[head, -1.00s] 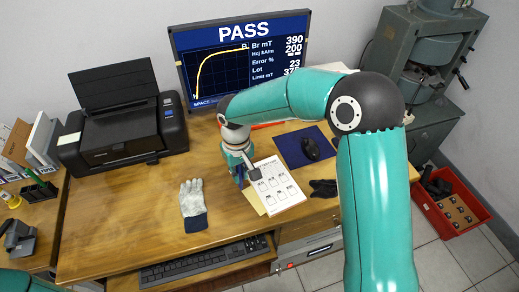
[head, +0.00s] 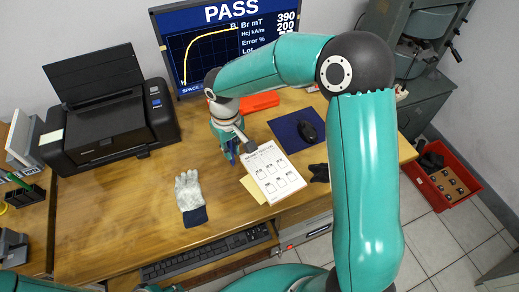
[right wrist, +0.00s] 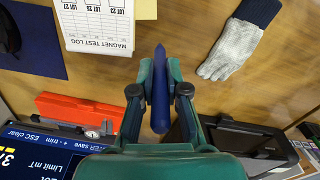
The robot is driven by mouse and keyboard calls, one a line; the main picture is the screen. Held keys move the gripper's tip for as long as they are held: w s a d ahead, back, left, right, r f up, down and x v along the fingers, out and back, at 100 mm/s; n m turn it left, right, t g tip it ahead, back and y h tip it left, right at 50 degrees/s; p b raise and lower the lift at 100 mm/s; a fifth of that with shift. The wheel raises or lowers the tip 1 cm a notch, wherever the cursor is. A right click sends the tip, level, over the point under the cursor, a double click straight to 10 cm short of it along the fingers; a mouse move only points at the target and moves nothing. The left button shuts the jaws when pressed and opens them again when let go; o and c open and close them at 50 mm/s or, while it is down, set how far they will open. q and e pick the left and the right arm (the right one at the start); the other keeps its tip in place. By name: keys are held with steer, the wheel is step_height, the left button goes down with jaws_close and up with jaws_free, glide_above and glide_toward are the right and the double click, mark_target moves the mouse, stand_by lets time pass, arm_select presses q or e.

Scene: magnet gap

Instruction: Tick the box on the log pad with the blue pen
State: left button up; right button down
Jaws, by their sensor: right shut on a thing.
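The log pad (head: 274,176) lies on the desk, a white printed sheet with rows of small boxes and a yellowish sheet under its left edge. In the right wrist view the pad (right wrist: 98,22) shows at the top left, headed "MAGNET TEST LOG". My right gripper (head: 232,153) is above the desk, just left of the pad's far corner. In the right wrist view it is shut on the dark blue pen (right wrist: 160,92), which sticks out between the fingers, right of the pad and apart from it in the picture. My left gripper is out of view.
A grey glove (head: 189,193) lies left of the pad, and a dark mat with a mouse (head: 307,131) lies to its right. A printer (head: 108,120), a monitor (head: 215,45) and a red-orange case (head: 260,103) stand behind. A keyboard (head: 205,252) is in front. Bare desk surrounds the glove.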

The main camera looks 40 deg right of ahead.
steer(key=s+d+n+b, duration=0.2)
steer(key=s+d+n, duration=0.3)
steer(key=d+n, duration=0.2)
steer(key=shift+a+f+b, duration=0.2)
steer(key=shift+f+b, duration=1.95)
steer(key=shift+f, duration=0.5)
steer(key=shift+f, duration=0.35)
steer(key=shift+w+d, duration=0.25)
steer(key=shift+d, duration=0.25)
stand_by(1.0)
step_height(320, 180, up, 6)
steer(key=p, duration=0.4)
stand_by(0.6)
